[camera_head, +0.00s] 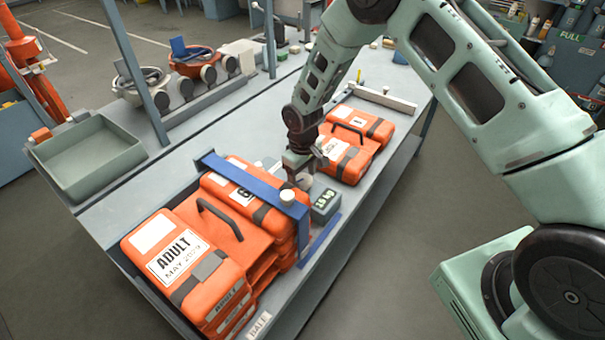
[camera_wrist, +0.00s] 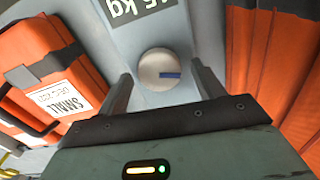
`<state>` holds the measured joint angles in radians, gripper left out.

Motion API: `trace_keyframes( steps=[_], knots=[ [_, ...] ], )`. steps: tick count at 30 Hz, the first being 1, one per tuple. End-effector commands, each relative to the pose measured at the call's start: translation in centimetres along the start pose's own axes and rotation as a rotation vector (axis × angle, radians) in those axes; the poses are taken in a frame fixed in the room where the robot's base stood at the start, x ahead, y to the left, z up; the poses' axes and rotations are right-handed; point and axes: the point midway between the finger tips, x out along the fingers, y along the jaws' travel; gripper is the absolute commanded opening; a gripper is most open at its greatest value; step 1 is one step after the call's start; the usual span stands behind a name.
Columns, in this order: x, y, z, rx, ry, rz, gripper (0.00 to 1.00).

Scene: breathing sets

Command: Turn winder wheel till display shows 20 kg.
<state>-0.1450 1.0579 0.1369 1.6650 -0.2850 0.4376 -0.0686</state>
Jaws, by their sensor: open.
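The winder wheel (camera_wrist: 162,70) is a small round pale knob with a blue mark on its right side in the wrist view. In the head view it is partly hidden under my gripper (camera_head: 302,172). My gripper is open, with one finger on each side of the wheel and visible gaps between. The grey display (camera_head: 325,204) stands beside the wheel. Its digits look like 15 kg, and in the wrist view the display (camera_wrist: 137,8) is upside down and partly cut off. A blue bar (camera_head: 250,184) with a white knob (camera_head: 287,196) crosses the stack of orange cases (camera_head: 185,255).
The cases marked ADULT lie left of my gripper and other orange cases (camera_head: 352,143) lie right of it. A grey-green tray (camera_head: 88,155) sits at the table's left end. A grey post (camera_head: 135,70) rises at the back. The table middle is mostly clear.

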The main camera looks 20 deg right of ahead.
Motion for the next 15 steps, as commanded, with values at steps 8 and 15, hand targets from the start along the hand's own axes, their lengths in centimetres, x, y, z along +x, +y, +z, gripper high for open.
trace_keyframes(
  steps=[8, 15],
  knots=[
    [-0.02, -0.01, 0.00, 0.000, 0.000, 0.000, 0.28],
    [0.22, 0.01, -0.03, 0.037, 0.000, 0.000, 0.23]
  ],
)
